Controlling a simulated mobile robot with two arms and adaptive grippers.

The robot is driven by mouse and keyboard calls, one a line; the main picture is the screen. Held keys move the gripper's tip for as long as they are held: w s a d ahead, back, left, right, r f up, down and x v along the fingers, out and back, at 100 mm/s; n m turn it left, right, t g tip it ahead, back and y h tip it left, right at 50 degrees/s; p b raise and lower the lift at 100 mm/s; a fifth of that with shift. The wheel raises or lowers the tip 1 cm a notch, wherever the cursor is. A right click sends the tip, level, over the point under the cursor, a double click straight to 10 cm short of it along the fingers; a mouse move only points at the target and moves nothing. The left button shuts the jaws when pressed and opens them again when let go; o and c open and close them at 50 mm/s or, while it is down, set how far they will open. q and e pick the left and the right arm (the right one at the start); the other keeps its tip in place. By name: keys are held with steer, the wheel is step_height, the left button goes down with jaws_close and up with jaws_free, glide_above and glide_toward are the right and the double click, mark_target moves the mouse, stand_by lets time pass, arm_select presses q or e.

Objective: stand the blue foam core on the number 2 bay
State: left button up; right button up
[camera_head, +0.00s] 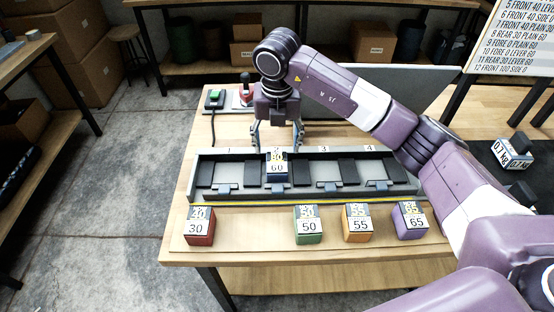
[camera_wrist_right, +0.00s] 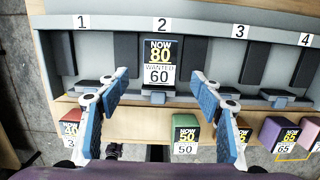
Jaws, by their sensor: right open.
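The blue foam core (camera_head: 277,171) stands upright in the number 2 bay of the long grey rack (camera_head: 336,197). Its front reads 60. In the right wrist view the core (camera_wrist_right: 160,65) shows a label with NOW 80 and WANTED 60, under the number 2 mark. My right gripper (camera_head: 277,144) is open and points down at the back of the rack by bay 2. In the right wrist view its two blue-padded fingers (camera_wrist_right: 160,76) are spread to either side of the core, with nothing held. My left gripper is not in view.
In front of the rack stand a red block (camera_head: 199,228), green block (camera_head: 308,226), orange block (camera_head: 357,224) and purple block (camera_head: 409,222). Bays 1, 3 and 4 hold no block. A joystick (camera_head: 245,90) and green-button box (camera_head: 214,98) stand behind left.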

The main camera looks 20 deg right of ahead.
steer(key=shift+s+r, duration=0.15)
steer(key=shift+r, duration=1.15)
